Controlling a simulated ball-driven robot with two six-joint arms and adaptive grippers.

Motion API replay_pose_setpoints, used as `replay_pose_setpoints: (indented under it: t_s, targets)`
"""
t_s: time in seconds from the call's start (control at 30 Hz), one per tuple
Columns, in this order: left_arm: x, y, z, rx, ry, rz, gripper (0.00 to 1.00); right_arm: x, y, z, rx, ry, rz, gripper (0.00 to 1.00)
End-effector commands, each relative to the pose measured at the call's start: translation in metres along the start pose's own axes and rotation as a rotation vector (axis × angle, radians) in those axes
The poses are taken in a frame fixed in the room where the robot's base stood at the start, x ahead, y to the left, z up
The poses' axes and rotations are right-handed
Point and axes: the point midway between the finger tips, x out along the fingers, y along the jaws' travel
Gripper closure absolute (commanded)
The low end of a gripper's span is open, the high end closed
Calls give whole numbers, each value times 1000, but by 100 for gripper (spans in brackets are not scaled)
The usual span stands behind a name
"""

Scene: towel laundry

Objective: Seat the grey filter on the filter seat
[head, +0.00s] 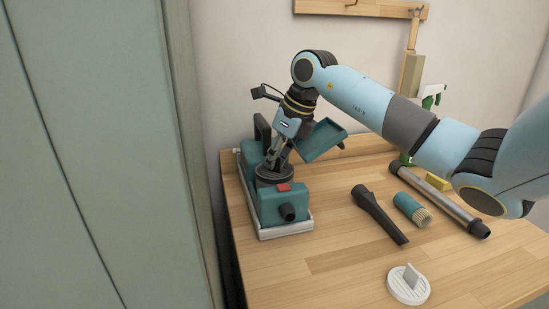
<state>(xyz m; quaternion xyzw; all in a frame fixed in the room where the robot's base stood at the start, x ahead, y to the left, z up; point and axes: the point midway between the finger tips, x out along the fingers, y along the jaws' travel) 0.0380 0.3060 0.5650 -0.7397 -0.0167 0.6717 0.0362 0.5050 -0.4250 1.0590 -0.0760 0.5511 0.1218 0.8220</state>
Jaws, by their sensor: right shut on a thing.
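My right gripper (274,160) reaches down from above into the teal vacuum body (273,208). It is shut on the grey filter (275,172), a dark round piece at the top opening of the body. The filter seat is hidden beneath the filter and the gripper. I cannot tell whether the filter touches the seat or sits slightly above it. My left gripper is not in view.
A white ribbed disc with a tab (408,287) lies at the table's front. A black nozzle (378,214), a teal brush (410,207) and a metal tube (440,200) lie to the right. The wooden table (335,275) is clear at front left. A green cabinet (90,150) stands left.

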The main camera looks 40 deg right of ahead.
Motion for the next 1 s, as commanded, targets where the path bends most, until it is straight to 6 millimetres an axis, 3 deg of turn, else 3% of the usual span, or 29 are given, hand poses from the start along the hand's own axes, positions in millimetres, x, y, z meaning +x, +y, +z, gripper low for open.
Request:
replay_pose_setpoints:
  t_s: [0.3,0.33,0.5,0.7,0.87,1.0]
  targets:
    - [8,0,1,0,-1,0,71,7,0,-3,0,0,0,100]
    - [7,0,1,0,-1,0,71,6,0,-2,0,0,0,90]
    - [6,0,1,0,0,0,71,5,0,-2,0,0,0,68]
    - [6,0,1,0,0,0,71,6,0,-2,0,0,0,66]
    - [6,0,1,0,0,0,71,6,0,-2,0,0,0,45]
    - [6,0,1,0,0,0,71,6,0,-2,0,0,0,44]
